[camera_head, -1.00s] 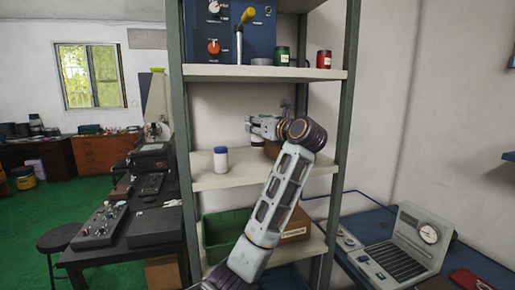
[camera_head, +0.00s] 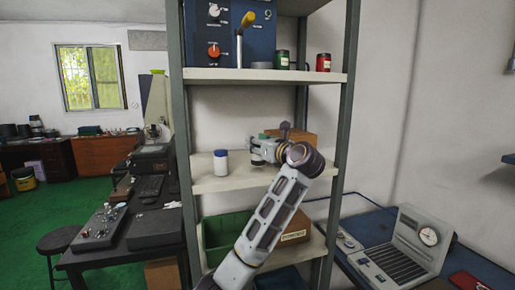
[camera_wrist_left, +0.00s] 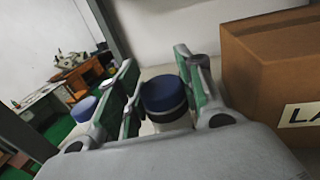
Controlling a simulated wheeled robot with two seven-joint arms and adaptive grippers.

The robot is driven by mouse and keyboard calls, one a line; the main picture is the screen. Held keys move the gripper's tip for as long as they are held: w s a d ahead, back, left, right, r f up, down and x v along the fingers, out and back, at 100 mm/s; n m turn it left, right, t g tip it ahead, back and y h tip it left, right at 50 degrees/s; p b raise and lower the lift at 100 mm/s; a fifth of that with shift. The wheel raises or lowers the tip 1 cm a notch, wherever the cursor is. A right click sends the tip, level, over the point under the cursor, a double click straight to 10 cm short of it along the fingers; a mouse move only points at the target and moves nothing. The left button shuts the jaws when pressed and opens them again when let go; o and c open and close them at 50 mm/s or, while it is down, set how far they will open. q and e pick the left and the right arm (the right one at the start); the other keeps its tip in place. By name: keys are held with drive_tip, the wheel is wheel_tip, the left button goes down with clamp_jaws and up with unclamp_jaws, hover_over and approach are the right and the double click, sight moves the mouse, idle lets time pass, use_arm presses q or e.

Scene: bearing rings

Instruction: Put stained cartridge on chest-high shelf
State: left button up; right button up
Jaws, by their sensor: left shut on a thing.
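The chest-high shelf (camera_head: 225,183) is the pale middle board of a grey metal rack. My left gripper (camera_head: 257,150) is over this board, its arm rising from below. It is shut on a cartridge with a dark blue cap (camera_wrist_left: 165,97), which shows between the green-padded fingers in the left wrist view. In the head view the gripper mostly hides the cartridge, and I cannot tell whether it touches the board. Stains on it are not visible. My right gripper is not in view.
A white bottle with a blue cap (camera_head: 221,163) stands on the same board, left of my gripper. A cardboard box (camera_head: 298,139) is behind and right; it also shows in the wrist view (camera_wrist_left: 270,70). A green bin (camera_head: 226,236) is below. The board's front left is clear.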

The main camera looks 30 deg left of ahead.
use_arm(q)
drive_tip(key=shift+f, duration=1)
drive_tip(key=o, duration=0.8)
drive_tip(key=shift+c, duration=0.2)
drive_tip(key=shift+o, duration=1.5)
drive_tip(key=shift+r, duration=0.15)
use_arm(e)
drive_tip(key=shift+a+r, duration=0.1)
